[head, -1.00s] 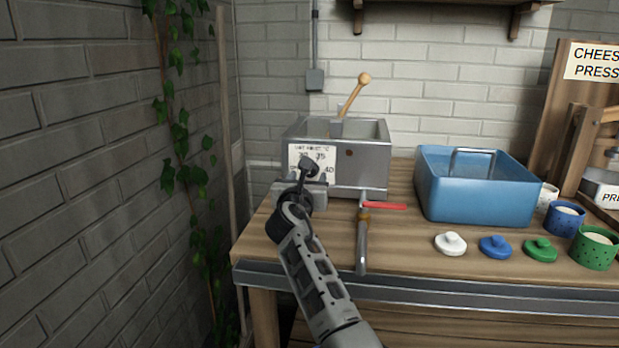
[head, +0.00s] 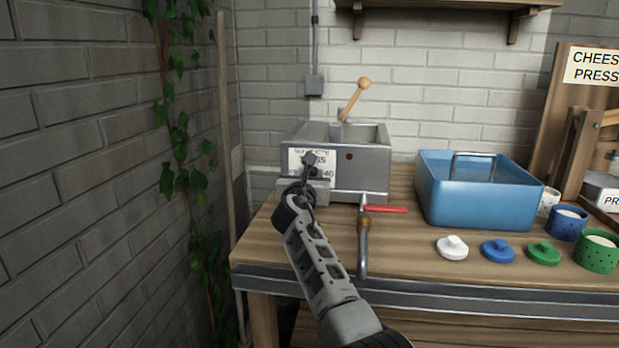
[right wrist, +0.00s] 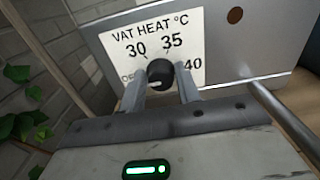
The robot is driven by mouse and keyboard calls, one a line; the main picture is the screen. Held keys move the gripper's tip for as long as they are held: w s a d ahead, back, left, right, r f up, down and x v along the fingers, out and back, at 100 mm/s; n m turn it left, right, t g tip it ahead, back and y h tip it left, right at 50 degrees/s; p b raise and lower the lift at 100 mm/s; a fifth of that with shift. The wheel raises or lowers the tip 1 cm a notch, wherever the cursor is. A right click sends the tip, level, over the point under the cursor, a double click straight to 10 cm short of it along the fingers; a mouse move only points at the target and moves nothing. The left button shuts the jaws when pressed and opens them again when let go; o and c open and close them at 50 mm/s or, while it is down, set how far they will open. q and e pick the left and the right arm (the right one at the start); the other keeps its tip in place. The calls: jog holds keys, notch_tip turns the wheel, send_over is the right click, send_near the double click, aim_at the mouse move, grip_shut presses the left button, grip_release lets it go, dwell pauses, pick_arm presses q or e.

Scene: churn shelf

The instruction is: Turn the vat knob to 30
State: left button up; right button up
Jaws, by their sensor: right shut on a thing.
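The vat (head: 365,172) is a grey metal box at the back left of the bench. A white VAT HEAT °C dial plate (head: 297,156) is on its front. In the right wrist view the plate (right wrist: 180,20) shows 30, 35, 40 and a partly hidden OFF. The black vat knob (right wrist: 160,72) sits below the numbers. Its pale mark shows at the lower left, roughly on the OFF side. My right gripper (right wrist: 161,84) is shut on the knob, one finger on each side. In the head view this gripper (head: 311,164) covers part of the dial. My left gripper is out of view.
A tap with a red handle (head: 386,209) and hanging spout is right of my arm. A blue tub (head: 470,195) stands further right, with white, blue and green lids (head: 497,250) in front. A brick wall with ivy (head: 180,140) is close on the left.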

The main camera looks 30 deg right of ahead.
jog(key=m, duration=0.3)
jog(key=shift+d+f+m, duration=0.1)
jog(key=shift+m, duration=0.3)
jog(key=m+b, duration=0.1)
jog(key=m, duration=0.4)
jog(key=shift+s+f+m, duration=0.1)
jog(key=shift+f+m, duration=0.05)
jog(key=shift+m, duration=0.25)
jog(key=shift+m+b, duration=0.5)
jog(key=shift+m, duration=0.6)
